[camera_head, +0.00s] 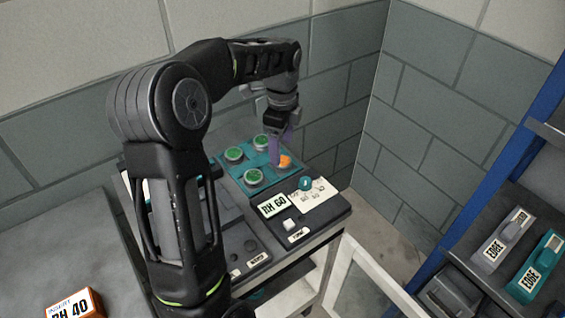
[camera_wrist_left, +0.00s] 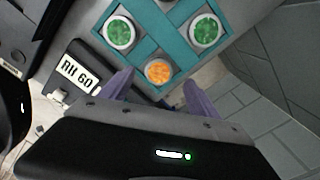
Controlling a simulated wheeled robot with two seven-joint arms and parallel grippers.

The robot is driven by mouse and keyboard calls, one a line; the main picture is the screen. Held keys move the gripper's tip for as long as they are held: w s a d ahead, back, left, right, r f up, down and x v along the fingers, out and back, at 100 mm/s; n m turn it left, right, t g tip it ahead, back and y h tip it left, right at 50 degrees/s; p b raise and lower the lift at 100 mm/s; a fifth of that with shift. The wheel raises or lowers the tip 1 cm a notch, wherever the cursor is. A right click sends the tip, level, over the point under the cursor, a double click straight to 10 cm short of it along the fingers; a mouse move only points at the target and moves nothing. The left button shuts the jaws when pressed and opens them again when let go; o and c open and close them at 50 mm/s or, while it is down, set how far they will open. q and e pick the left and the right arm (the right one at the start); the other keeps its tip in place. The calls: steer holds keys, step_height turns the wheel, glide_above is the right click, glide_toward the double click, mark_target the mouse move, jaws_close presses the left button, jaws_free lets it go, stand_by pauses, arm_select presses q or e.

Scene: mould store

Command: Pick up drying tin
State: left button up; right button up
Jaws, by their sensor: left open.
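A small round tin with orange contents (camera_head: 286,161) sits at one corner of a teal tray (camera_head: 231,172) on the cabinet. Three similar tins with green contents, such as the near one (camera_head: 253,177), share the tray. My left gripper (camera_head: 278,158) points down over the tray, its purple fingers partly in front of the orange tin. In the left wrist view the gripper (camera_wrist_left: 157,88) is open, and the orange tin (camera_wrist_left: 159,71) shows between and just beyond its fingertips. I cannot tell whether the fingers touch it. My right gripper is out of view.
A dark panel with an "RH 60" card (camera_head: 274,205), a teal knob (camera_head: 306,183) and a white button lies in front of the tray. Walls stand close behind. A blue-framed shelf with "EDGE" blocks (camera_head: 535,266) is at right; an "RH 40" box (camera_head: 74,305) is at lower left.

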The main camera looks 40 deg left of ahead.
mark_target(282, 160)
arm_select(q)
step_height(282, 160, down, 4)
steer(key=shift+f+p, duration=0.2)
steer(key=shift+p, duration=0.15)
steer(key=shift+c, duration=0.5)
steer(key=c, duration=1.4)
